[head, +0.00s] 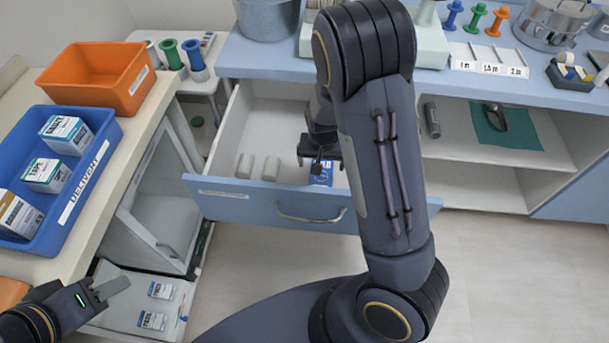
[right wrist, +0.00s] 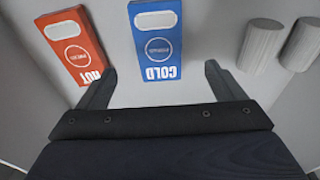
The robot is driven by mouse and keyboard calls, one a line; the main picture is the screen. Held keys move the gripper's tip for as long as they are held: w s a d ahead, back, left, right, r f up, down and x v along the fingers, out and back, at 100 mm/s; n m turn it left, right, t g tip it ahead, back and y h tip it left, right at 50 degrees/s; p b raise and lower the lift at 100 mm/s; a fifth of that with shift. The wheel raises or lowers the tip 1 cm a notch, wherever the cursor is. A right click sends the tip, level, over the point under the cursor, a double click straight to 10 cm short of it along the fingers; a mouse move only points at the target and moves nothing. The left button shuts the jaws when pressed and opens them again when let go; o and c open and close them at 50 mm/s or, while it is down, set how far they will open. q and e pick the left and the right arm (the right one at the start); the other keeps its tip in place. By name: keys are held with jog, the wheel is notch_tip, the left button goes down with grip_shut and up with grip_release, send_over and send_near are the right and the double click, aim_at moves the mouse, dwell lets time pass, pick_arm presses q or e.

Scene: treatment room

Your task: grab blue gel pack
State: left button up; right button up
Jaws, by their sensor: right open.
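The blue gel pack, marked COLD, lies flat in the open drawer. It shows whole in the right wrist view (right wrist: 157,40) and partly in the head view (head: 322,174), where my right arm hides some of it. My right gripper (right wrist: 160,67) is open and empty, above the drawer floor. In the right wrist view, the lower end of the blue pack lies between its two fingers. My left gripper (head: 106,288) is low at the left in the head view, and its jaw opening is unclear.
A red pack marked HOT (right wrist: 75,45) lies left of the blue one, close to a finger. Two pale grey rolls (right wrist: 262,44) lie to the right. The drawer's blue front (head: 240,201) and side walls bound the space.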

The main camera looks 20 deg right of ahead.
aim_at(321, 177)
jog(key=f, duration=0.5)
jog(key=f+b, duration=0.1)
jog(key=f, duration=0.1)
jog(key=shift+w+d+f, duration=0.3)
jog(key=shift+w+d, duration=0.05)
jog(key=shift+w, duration=0.05)
jog(key=c, duration=1.1)
